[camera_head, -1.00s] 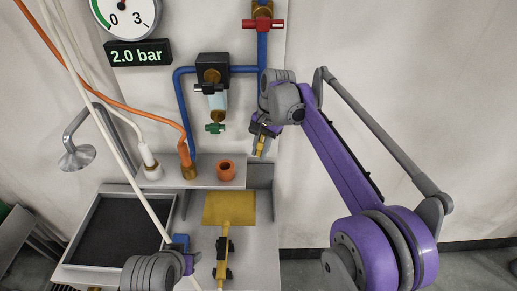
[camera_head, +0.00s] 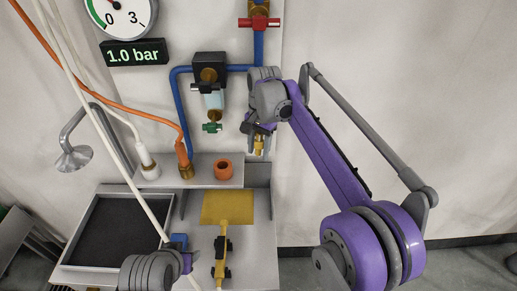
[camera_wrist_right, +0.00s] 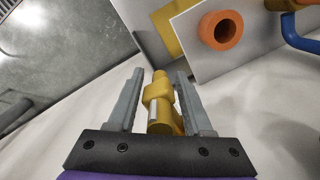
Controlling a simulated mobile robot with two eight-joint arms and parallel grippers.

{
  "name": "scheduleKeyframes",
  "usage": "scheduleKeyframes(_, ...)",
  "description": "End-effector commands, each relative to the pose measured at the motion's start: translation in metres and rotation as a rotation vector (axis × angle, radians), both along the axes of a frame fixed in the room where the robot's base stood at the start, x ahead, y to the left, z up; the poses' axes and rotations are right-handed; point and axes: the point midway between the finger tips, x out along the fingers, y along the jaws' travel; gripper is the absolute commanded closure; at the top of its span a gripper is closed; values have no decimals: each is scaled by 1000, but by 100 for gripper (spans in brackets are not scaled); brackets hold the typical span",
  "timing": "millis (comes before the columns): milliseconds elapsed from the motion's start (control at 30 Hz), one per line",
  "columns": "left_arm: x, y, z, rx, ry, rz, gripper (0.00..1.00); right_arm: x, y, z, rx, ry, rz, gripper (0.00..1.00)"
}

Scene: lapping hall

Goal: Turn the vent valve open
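A green valve handle (camera_head: 212,127) sits below the clear filter bowl (camera_head: 214,101), and a red valve handle (camera_head: 259,22) lies crosswise on the pipe above. I cannot tell which is the vent valve. My right gripper (camera_head: 258,147) is right of and lower than the green handle, apart from both valves. It has a brass fitting (camera_wrist_right: 159,92) between its fingers in the right wrist view and seems shut on it; the contact is hard to see. My left wrist (camera_head: 155,272) shows at the lower edge; its fingers are hidden.
The display (camera_head: 134,52) reads 1.0 bar below the round gauge (camera_head: 121,14). A dark-lined tray (camera_head: 72,262) is at left; a yellow tool (camera_head: 221,250) lies on the bench. Hoses cross the left side. Open wall lies at right.

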Motion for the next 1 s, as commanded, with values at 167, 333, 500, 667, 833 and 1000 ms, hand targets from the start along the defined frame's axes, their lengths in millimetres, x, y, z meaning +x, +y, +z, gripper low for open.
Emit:
scheduleKeyframes(167, 0, 0, 0, 0, 0, 0, 50, 0, 0, 0, 0, 0, 0, 47)
scheduleKeyframes(333, 0, 0, 0, 0, 1, 0, 50, 0, 0, 3, 1, 1, 0, 47)
scheduleKeyframes(500, -1, 0, -2, 0, 2, 0, 50, 0, -1, 24, 1, 1, 0, 47)
scheduleKeyframes(667, -1, 0, -1, 0, 1, 0, 50, 0, -3, 51, 0, 0, 0, 47)
scheduleKeyframes(833, 0, 0, 0, 0, 0, 0, 50, 0, -4, 69, 0, 0, 0, 47)
scheduleKeyframes(1000, 0, 0, 0, 0, 0, 0, 50, 0, -5, 75, 1, 1, 0, 47)
